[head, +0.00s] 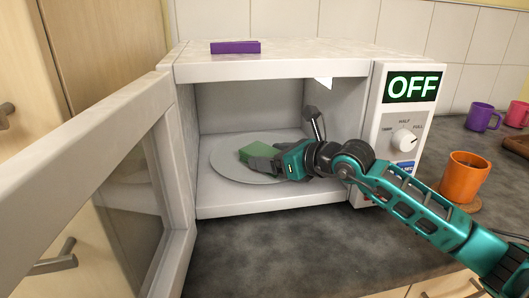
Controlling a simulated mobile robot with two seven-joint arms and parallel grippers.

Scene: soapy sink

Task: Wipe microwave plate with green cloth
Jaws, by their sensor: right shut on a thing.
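The microwave (270,70) stands on the counter with its door (95,160) swung open to the left. The round plate (228,168) lies flat on the floor of the cavity. My right gripper (258,158) reaches into the cavity from the right and is shut on the green cloth (257,149), a small block-like piece. The cloth is over the plate's middle; whether it touches the plate I cannot tell. The arm and gripper hide the plate's right part. My left gripper is not in view.
The open door and the cavity's side walls bound the space around my right arm. An orange mug (465,178) stands on a coaster at right, close to my arm. A purple mug (482,117) and a pink mug (516,114) stand behind. A purple block (235,47) lies on the microwave.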

